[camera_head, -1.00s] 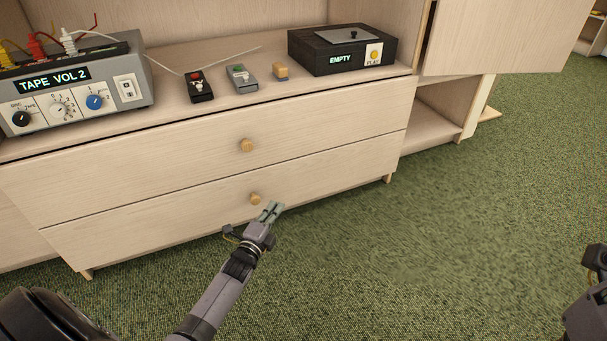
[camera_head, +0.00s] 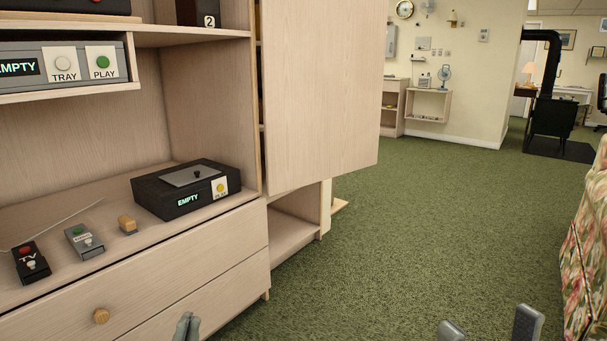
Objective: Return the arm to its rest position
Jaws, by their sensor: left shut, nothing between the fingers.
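My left gripper (camera_head: 187,327) shows at the bottom edge of the head view, in front of the lower drawer (camera_head: 215,303) of the wooden cabinet. Only its grey-green fingertips are in view. They are close together with nothing between them, and the rest of the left arm is out of frame. My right gripper (camera_head: 490,328) shows at the bottom right as two dark grey fingertips standing apart, with nothing seen between them. The carpet lies beyond them.
An open cabinet door (camera_head: 320,90) juts out. A floral sofa (camera_head: 585,250) stands right. Green carpet (camera_head: 400,230) is clear between.

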